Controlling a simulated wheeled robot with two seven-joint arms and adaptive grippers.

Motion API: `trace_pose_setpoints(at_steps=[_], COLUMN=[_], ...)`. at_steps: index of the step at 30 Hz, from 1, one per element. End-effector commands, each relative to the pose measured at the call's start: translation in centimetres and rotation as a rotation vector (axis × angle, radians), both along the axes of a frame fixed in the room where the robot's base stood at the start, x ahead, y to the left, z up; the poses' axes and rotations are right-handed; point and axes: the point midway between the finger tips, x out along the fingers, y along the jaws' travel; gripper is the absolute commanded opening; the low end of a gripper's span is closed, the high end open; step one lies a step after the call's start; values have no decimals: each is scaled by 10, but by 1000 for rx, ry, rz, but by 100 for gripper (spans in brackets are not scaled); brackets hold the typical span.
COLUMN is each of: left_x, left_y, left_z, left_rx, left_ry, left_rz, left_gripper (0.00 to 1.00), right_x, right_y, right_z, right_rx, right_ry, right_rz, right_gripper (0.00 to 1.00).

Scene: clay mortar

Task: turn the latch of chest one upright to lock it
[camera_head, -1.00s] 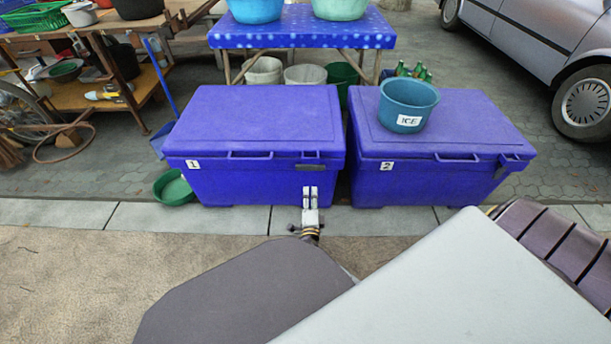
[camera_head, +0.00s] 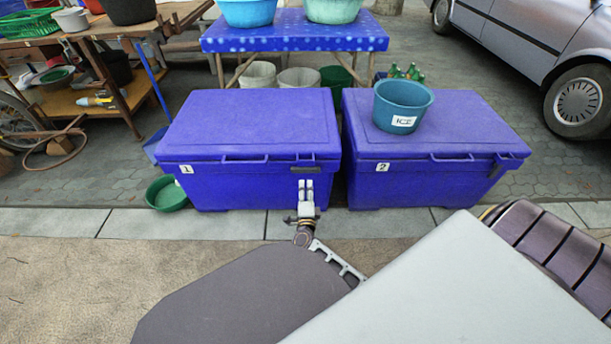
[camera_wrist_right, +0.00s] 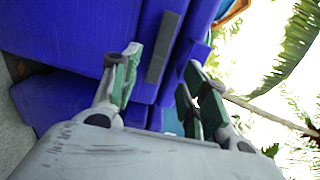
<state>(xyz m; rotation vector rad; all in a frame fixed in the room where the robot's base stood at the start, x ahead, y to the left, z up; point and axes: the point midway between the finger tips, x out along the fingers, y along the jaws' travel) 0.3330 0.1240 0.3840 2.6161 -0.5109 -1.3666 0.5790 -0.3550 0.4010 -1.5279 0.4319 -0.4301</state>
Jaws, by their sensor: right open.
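Chest one (camera_head: 245,185) is a blue cooler with a "1" label, standing at the left in the head view. Its latch (camera_head: 304,170) is a dark grey bar lying sideways near the right end of the front, just under the lid. The latch also shows in the right wrist view (camera_wrist_right: 161,48), beyond and between the fingertips. My right gripper (camera_head: 306,184) is in front of chest one, just below the latch. In the wrist view my right gripper (camera_wrist_right: 163,60) is open, with green-padded fingers apart and nothing held. Contact with the latch cannot be told. My left gripper is out of view.
Chest two (camera_head: 420,187) stands close on the right with a teal ICE bucket (camera_head: 402,105) on its lid. A green basin (camera_head: 167,194) lies at chest one's left. A blue table (camera_head: 295,32) stands behind. The pavement in front is open.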

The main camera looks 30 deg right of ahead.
Motion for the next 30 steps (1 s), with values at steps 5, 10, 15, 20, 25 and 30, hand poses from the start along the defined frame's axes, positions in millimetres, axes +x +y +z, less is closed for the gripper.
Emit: trace_pose_setpoints(at_steps=[5,10,15,20,25,30], left_x=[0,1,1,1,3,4], left_y=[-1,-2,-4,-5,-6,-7], left_z=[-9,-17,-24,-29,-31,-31], left_rx=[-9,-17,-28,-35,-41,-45], left_ry=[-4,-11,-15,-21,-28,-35], left_rz=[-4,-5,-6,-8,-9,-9], left_gripper=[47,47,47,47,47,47], right_x=[19,36,52,65,75,78], right_y=[-12,-22,-32,-40,-45,-48], right_z=[-1,-1,-1,-1,0,0], right_rx=[-1,-1,0,-1,-1,0], right_ry=[-3,-2,-2,0,-1,0], right_rz=[0,0,-1,0,0,0], right_gripper=[45,45,45,45,45,45])
